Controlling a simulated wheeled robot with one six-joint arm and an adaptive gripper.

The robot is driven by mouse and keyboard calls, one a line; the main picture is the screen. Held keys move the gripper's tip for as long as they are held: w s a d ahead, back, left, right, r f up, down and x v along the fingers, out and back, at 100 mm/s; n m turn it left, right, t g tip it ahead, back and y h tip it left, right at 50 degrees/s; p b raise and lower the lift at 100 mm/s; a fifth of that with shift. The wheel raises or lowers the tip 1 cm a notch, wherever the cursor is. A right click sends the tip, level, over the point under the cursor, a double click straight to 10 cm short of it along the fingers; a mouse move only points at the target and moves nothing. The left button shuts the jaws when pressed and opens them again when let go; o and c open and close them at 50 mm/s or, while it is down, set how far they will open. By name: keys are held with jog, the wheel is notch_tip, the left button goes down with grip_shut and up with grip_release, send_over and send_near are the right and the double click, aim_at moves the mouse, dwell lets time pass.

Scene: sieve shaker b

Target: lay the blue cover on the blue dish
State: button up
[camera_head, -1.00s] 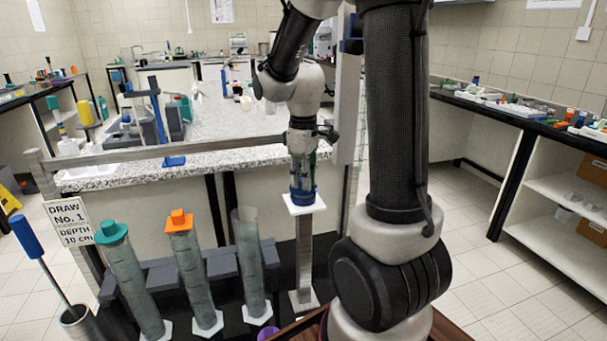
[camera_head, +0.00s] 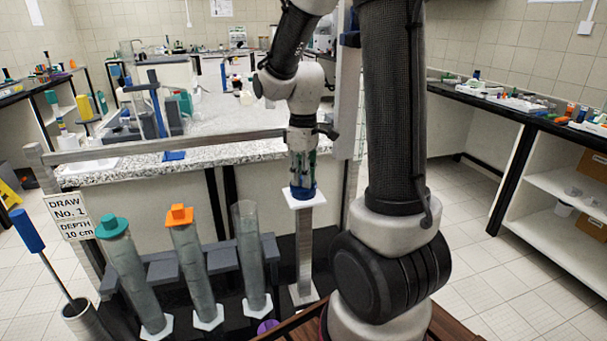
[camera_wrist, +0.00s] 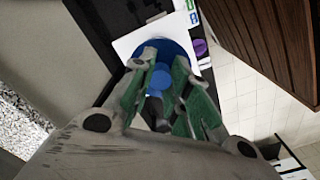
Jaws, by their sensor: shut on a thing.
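My gripper (camera_head: 303,178) points down over a white square plate (camera_head: 316,201) on top of an upright metal post. In the wrist view my gripper (camera_wrist: 163,66) is shut on the blue cover's knob. The round blue cover (camera_wrist: 166,47) lies under the fingers, over the white plate (camera_wrist: 128,44). In the head view the blue cover (camera_head: 302,194) shows as a blue band just above the plate. I cannot make out the blue dish separately from the cover, nor whether the cover touches what is below.
Several tall clear tubes lean in a dark rack to the left, one with a teal cap (camera_head: 113,227) and one with an orange cap (camera_head: 180,215). A purple thing (camera_head: 267,327) is low near the post. A granite bench (camera_head: 235,150) stands behind; a wooden surface (camera_head: 450,325) is nearby.

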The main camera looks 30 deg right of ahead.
jog(key=shift+f, duration=0.1)
jog(key=o, duration=0.8)
jog(key=shift+o, duration=0.2)
notch_tip(320, 180, up, 12)
jog(key=s+a+m+t, duration=0.1)
jog(key=s+m+t, duration=0.1)
jog(key=s, duration=0.6)
jog(key=s+a+r+m+t, duration=0.1)
jog(key=s+m, duration=0.3)
jog(key=s, duration=0.4)
jog(key=shift+s+a+m+t, duration=0.25)
jog(key=shift+a+m+t, duration=0.15)
jog(key=shift+a+t, duration=0.25)
